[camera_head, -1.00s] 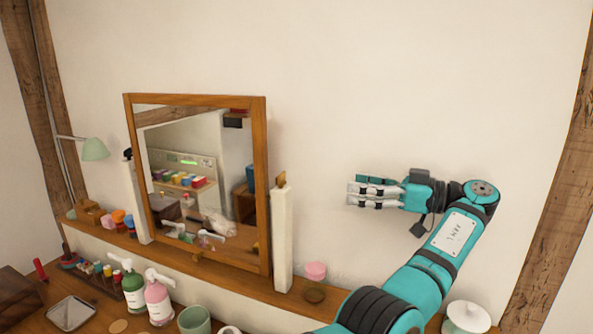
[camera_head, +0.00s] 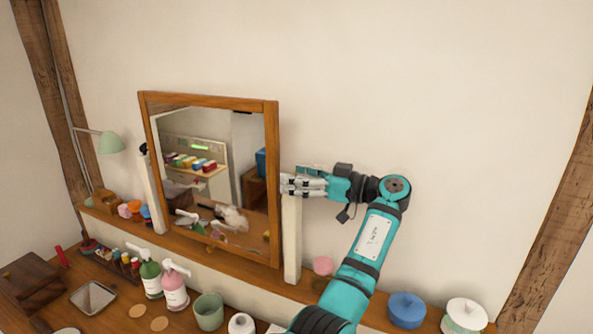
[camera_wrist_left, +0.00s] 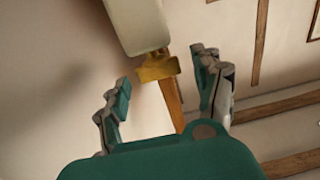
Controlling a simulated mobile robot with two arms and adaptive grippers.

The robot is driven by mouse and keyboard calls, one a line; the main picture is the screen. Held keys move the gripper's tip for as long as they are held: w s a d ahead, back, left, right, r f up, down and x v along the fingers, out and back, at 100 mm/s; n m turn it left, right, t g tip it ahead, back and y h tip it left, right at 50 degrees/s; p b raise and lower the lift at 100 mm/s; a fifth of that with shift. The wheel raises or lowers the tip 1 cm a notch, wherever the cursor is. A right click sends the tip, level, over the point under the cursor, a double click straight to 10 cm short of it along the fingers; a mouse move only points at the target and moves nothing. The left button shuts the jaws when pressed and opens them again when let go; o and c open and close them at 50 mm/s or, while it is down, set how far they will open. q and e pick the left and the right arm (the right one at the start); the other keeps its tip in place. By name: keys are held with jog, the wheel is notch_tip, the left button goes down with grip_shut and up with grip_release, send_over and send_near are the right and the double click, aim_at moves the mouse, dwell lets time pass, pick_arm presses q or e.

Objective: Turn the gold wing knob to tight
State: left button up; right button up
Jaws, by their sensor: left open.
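The gold wing knob (camera_wrist_left: 158,68) shows in the left wrist view at the end of a cream post (camera_wrist_left: 138,22), with its wings lying roughly across the picture. My left gripper (camera_head: 288,184) is at the top of the mirror's right post (camera_head: 292,240) in the head view, where it hides the knob. In the left wrist view my left gripper (camera_wrist_left: 160,80) is open, with one finger on each side of the knob. I see a gap between each finger and the knob there. My right gripper is not in view.
The tilting mirror (camera_head: 272,150) stands just left of my gripper. Below are a wooden shelf (camera_head: 235,262), a pink pot (camera_head: 323,265), a blue jar (camera_head: 407,310) and a white jar (camera_head: 464,315). The wall right of my arm is bare.

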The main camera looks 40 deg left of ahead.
pick_arm(q)
jog(key=shift+a, duration=0.15)
jog(key=c, duration=1.2)
jog(key=shift+s+f+m+t+y+b, duration=0.15)
jog(key=shift+m+t+b, duration=0.15)
jog(key=shift+t+b, duration=0.15)
jog(key=shift+f+m+t+y+b, duration=0.15)
jog(key=shift+m+t+b, duration=0.15)
jog(key=shift+t+b, duration=0.15)
jog(key=m+t+b, duration=0.1)
jog(key=t, duration=0.1)
jog(key=m+t+b, duration=0.1)
jog(key=t+b, duration=0.1)
jog(key=shift+s+r+m, duration=0.1)
jog(key=shift+s+m, duration=0.05)
jog(key=shift+m, duration=0.25)
jog(key=m+t+b, duration=0.1)
jog(key=m+t, duration=0.1)
jog(key=t, duration=0.1)
jog(key=shift+s+r, duration=0.1)
jog(key=shift+r, duration=0.05)
jog(key=shift+r+m+t+b, duration=0.1)
jog(key=shift+m+t+b, duration=0.5)
jog(key=shift+t, duration=0.8)
jog(key=shift+m, duration=0.3)
jog(key=o, duration=1.2)
